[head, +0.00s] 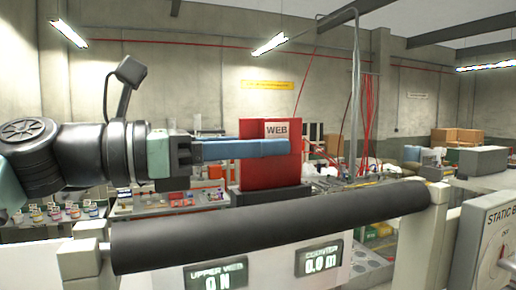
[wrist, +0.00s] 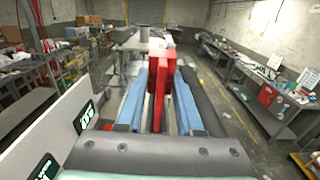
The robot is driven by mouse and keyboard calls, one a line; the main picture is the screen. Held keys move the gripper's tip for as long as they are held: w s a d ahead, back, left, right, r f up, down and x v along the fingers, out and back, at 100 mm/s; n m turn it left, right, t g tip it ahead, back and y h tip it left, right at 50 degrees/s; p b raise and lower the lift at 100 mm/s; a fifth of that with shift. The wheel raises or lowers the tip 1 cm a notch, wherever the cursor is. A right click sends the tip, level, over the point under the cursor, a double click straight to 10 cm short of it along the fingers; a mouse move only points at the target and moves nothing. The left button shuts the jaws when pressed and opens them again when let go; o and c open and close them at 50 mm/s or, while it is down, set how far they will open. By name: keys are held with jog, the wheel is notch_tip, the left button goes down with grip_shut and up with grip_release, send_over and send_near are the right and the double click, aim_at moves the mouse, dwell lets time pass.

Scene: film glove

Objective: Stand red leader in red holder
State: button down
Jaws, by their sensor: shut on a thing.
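My gripper (head: 284,147) reaches in from the left in the head view, with its blue fingers level. It is shut on the red leader (head: 270,172), an upright red panel with a pale "WEB" label near its top. A dark strip shows at the panel's lower edge; I cannot tell if it belongs to it. In the wrist view the red leader (wrist: 158,82) stands between the two blue fingers, seen nearly edge-on. I cannot make out the red holder for sure. A red piece with a white sheet (wrist: 267,95) is at the right bench in the wrist view.
A long black roller (head: 270,226) on pale posts crosses in front, below my gripper in the head view. Display panels (head: 320,258) and a "STATIC" dial box (head: 490,240) stand nearer. A workbench (wrist: 270,90) runs along the right in the wrist view, beside open floor.

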aim_at(258, 119)
jog(key=shift+r+p, duration=0.75)
jog(key=shift+r, duration=0.8)
jog(key=shift+r+p, duration=0.85)
jog(key=shift+r, duration=0.65)
